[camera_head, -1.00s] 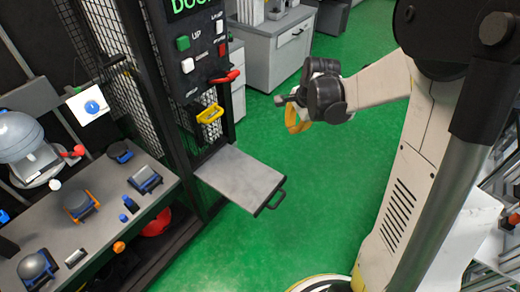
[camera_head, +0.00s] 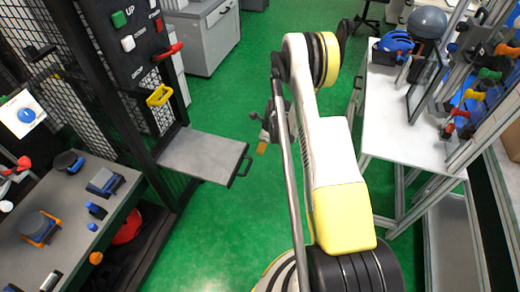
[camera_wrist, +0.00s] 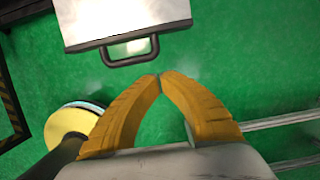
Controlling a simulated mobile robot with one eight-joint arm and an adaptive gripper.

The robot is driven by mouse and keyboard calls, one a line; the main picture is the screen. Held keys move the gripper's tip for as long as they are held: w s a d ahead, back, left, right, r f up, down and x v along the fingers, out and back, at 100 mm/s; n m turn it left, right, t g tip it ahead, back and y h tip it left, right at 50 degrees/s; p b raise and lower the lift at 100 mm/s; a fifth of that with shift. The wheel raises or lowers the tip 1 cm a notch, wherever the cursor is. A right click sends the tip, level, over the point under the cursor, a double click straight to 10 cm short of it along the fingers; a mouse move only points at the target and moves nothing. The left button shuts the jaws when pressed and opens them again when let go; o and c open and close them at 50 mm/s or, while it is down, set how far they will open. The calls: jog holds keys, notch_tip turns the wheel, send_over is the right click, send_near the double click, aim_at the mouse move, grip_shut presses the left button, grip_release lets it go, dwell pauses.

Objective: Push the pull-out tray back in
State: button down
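The grey pull-out tray (camera_head: 203,155) sticks out from the dark tower frame over the green floor. Its black handle (camera_head: 241,167) is on the outer edge. My gripper (camera_head: 262,146) is just right of the handle, apart from it, and partly hidden by my arm. In the wrist view the tray (camera_wrist: 125,18) is at the top, with its handle (camera_wrist: 130,58) pointing toward my gripper (camera_wrist: 160,77). The two orange fingers meet at their tips with nothing between them. A small gap of floor shows between fingertips and handle.
A yellow handle (camera_head: 159,95) and a red lever (camera_head: 168,51) are on the tower above the tray. A workbench (camera_head: 75,215) with small devices stands left. A white table (camera_head: 400,120) stands right. Green floor is clear around the tray's outer end.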

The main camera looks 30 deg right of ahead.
aim_at(249, 157)
jog(key=w+a+f+b, duration=0.1)
jog(key=f, duration=0.1)
jog(key=w+a+f+b, duration=0.1)
jog(key=f, duration=0.1)
jog(key=w+a+f+b, duration=0.1)
jog(key=f, duration=0.1)
jog(key=shift+w, duration=0.35)
jog(key=shift+w+a+r+b, duration=0.15)
jog(key=shift+w+r+b, duration=0.05)
jog(key=shift+w+b, duration=0.1)
jog(key=shift+w+a, duration=0.1)
